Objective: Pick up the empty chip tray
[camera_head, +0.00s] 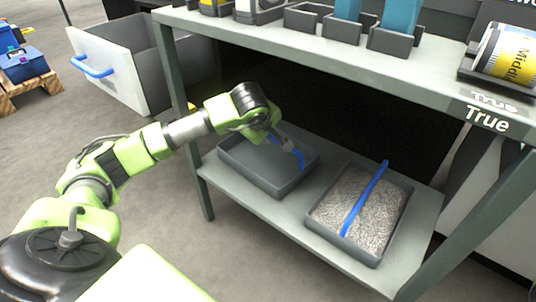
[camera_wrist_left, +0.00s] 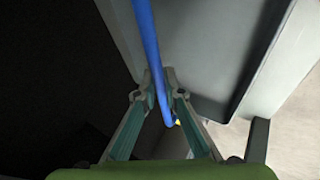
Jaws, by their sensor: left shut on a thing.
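The empty chip tray (camera_head: 258,174) is a dark grey open tray with a blue bar handle (camera_head: 300,158). It is at the left of the lower shelf in the head view. My left gripper (camera_head: 284,143) reaches in over it and is shut on the blue handle. In the left wrist view the handle (camera_wrist_left: 150,50) runs between the two fingers of the left gripper (camera_wrist_left: 158,100), with the grey tray (camera_wrist_left: 190,40) behind. I cannot tell whether the tray rests on the shelf or is slightly raised. My right gripper is not in view.
A second tray (camera_head: 314,220) with a blue handle, full of grey chips, stands to the right on the lower shelf (camera_head: 290,215). The upper shelf (camera_head: 290,44) carries grey bins and a yellow-labelled container (camera_head: 508,55). An open drawer (camera_head: 112,68) is at the left. A shelf leg (camera_head: 201,180) stands beside my arm.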

